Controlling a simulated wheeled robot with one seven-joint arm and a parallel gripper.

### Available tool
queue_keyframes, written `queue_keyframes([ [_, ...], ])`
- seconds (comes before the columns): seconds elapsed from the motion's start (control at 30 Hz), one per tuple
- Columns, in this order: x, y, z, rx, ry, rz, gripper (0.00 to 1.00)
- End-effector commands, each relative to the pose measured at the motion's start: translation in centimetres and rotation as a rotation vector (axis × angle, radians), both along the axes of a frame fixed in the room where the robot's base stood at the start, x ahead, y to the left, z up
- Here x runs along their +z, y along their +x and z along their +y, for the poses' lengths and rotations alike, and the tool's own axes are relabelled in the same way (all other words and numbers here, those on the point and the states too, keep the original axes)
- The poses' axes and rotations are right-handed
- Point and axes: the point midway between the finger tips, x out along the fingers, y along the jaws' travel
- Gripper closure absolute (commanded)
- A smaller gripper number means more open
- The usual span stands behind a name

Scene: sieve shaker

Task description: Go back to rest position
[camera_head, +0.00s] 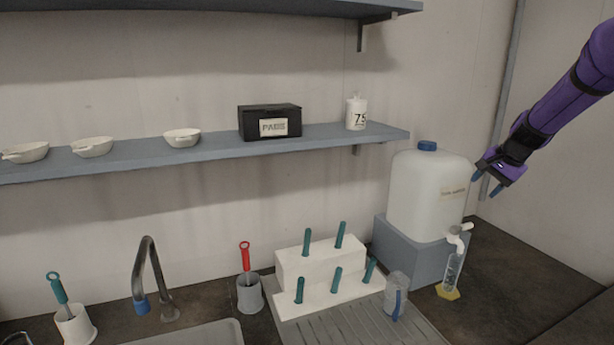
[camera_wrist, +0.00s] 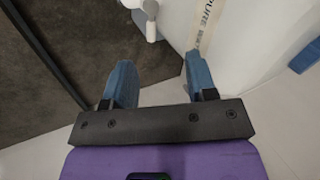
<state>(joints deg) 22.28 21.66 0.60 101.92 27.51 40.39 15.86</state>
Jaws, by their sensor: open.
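My gripper (camera_head: 487,183) is at the right of the head view, at the end of the purple arm. It is in the air beside the upper right of the large white canister (camera_head: 428,190) with a blue cap. In the wrist view, the two blue fingers of my gripper (camera_wrist: 157,85) are spread apart with nothing between them. The canister (camera_wrist: 262,45) also shows in the wrist view beyond the fingers, with its white tap (camera_wrist: 150,20) at the top.
The canister stands on a grey block (camera_head: 405,253). A clear cylinder with a yellow base (camera_head: 447,292) stands under the tap. A white stepped rack (camera_head: 318,270) with several teal pegs and a clear jug (camera_head: 396,295) are left. A shelf (camera_head: 220,150) bears bowls and a black box (camera_head: 270,121).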

Motion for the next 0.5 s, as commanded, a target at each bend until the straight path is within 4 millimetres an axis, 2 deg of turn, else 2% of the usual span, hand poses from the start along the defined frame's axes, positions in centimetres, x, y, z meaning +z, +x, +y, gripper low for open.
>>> queue_keyframes([
  [0.03,1.8,-1.3,1.5,0.038,-0.023,-0.009,0.48],
  [0.2,5.9,-5.9,5.7,0.163,-0.091,-0.022,0.48],
  [0.5,10.9,-15.2,11.9,0.37,-0.215,-0.048,0.48],
])
